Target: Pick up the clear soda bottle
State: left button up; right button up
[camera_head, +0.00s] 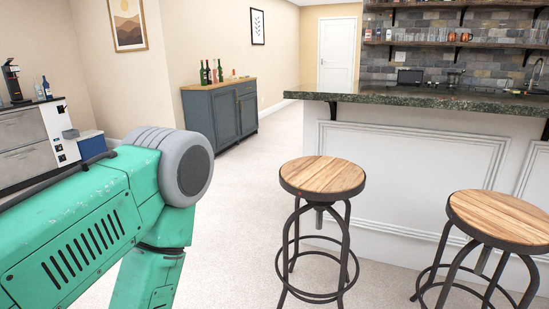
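I cannot pick out a clear soda bottle for certain. Several small bottles (211,72) stand upright on the wooden top of a grey-blue cabinet (225,116) by the back wall; some are dark green, and a smaller one further right is too small to identify. More bottles (44,88) stand on a counter at the far left, one bluish. My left arm comes in large from the left, and its gripper is out of the picture. My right arm and gripper do not show.
Two round wooden stools (322,175) (503,218) stand in front of the bar (420,98). Shelves (455,43) with mugs and glasses hang behind it. A blue-and-white box (91,145) is on the floor at left. Carpet between the cabinet and the stools is clear.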

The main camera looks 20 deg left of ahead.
aim_at(39, 93)
jog(key=i+j+u, duration=0.2)
jog(key=j+u, duration=0.25)
jog(key=j, duration=0.15)
jog(key=i+j+u, duration=0.3)
jog(key=j+u, duration=0.2)
jog(key=i+j+u, duration=0.7)
jog(key=u, duration=0.2)
jog(key=i+u, duration=0.5)
jog(key=i, duration=3)
jog(key=i+z, duration=0.1)
jog(key=i, duration=1.3)
jog(key=i+j, duration=0.2)
jog(key=i, duration=1.2)
jog(key=i+j+z, duration=0.1)
jog(key=i+z, duration=0.2)
jog(key=i, duration=0.15)
jog(key=i+j+z, duration=0.15)
jog(key=i+z, duration=0.15)
jog(key=i, duration=0.15)
jog(key=i+j+z, duration=0.35)
jog(key=i+l, duration=0.05)
